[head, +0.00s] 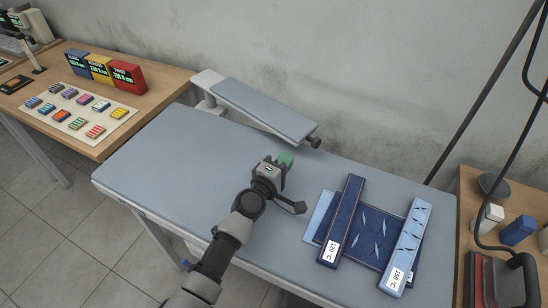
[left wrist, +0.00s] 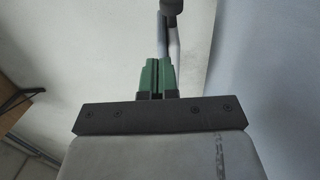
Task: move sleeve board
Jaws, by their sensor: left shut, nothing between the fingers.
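The sleeve board (head: 265,108) is a narrow grey padded board at the back of the ironing table (head: 170,150), on a pale support at its left end. A dark knob (head: 315,142) sits at its right end. My left gripper (head: 285,160) has green fingertips and is in front of the board, apart from it. In the left wrist view the green fingers (left wrist: 157,78) are together with nothing between them. A dark rounded end (left wrist: 172,5) shows beyond them at the top edge. My right gripper is not in view.
Dark blue cloth with two labelled bars, a dark one (head: 342,220) and a light one (head: 407,245), lies at the table's right. A wooden desk (head: 160,85) with coloured boxes stands left. An iron (head: 500,280) stands far right. The table's left half is clear.

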